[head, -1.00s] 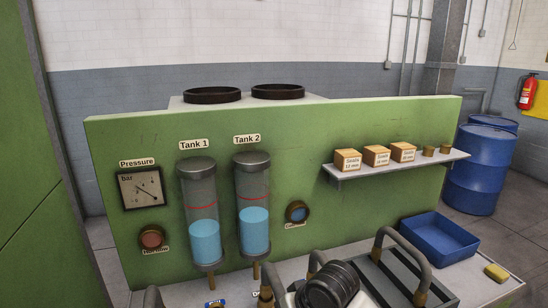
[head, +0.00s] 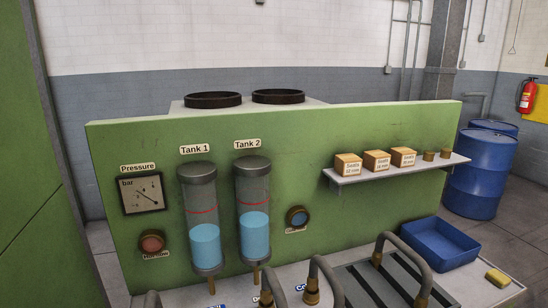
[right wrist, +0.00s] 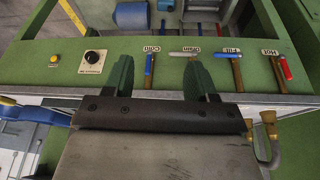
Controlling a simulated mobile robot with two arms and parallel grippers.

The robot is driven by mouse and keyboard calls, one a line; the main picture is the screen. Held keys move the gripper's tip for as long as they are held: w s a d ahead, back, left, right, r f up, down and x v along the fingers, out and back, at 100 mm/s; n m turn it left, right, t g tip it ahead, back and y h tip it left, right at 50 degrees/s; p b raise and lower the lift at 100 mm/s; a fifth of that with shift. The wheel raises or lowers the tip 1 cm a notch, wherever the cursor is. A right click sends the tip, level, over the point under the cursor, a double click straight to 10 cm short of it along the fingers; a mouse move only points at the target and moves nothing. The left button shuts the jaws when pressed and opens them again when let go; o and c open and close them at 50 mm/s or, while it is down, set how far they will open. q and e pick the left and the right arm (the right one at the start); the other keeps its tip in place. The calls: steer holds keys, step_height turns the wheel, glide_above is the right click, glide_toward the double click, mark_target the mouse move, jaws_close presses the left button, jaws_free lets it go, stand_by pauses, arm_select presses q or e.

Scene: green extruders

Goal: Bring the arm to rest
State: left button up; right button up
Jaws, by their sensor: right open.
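My right gripper (right wrist: 158,70) shows in the right wrist view with its two dark green fingers apart. It is open, with nothing held between the fingers. The fingers overlap in the picture with the green panel (right wrist: 62,88); their distance from it is hard to judge. The blue "Cold" lever (right wrist: 149,70) and the grey "Drain" lever (right wrist: 184,56) appear between the fingers. Neither gripper is visible in the head view, and my left gripper is not in view at all.
The wrist view also shows a blue "Fill" lever (right wrist: 235,68), a red "Hot" lever (right wrist: 284,66), a black knob (right wrist: 95,57) and a yellow button (right wrist: 53,59). Curved pipes (head: 330,282) and a blue bin (head: 440,244) stand before the tank panel (head: 330,130).

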step_height(320, 180, down, 28)
steer(key=s+g+b, duration=0.1)
steer(key=b, duration=0.2)
steer(key=s+d+f+g+b, duration=0.1)
steer(key=s+d+f, duration=0.2)
steer(key=s+f, duration=1.3)
step_height(320, 180, down, 3)
steer(key=shift+s+r+g+b, duration=0.1)
steer(key=shift+s+g+b, duration=0.1)
steer(key=shift+g+b, duration=0.15)
